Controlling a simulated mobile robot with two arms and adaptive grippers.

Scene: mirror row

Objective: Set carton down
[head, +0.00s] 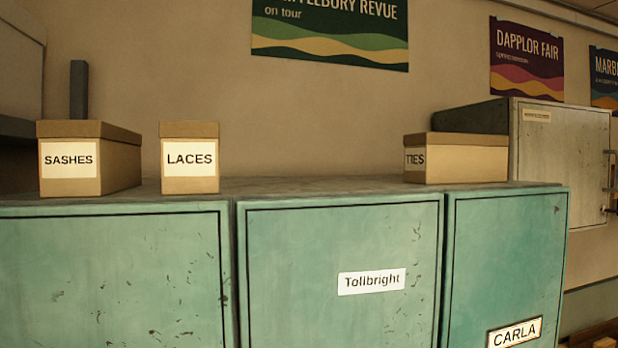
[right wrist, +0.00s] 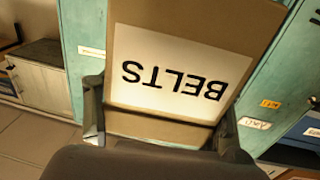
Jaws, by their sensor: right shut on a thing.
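A brown carton (right wrist: 190,70) with a white BELTS label fills the middle of the right wrist view, its lettering upside down there. My right gripper (right wrist: 162,125) is shut on it, one finger at each side. The head view shows neither this carton nor either gripper. In the head view, three cartons stand on the green lockers' top (head: 310,187): SASHES (head: 110,150) at the left, LACES (head: 190,180) beside it, and TIES (head: 470,160) at the right.
The locker top is clear between LACES and TIES. A grey cabinet (head: 560,150) stands behind at the right. A low cabinet (right wrist: 40,85) shows at the left of the right wrist view.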

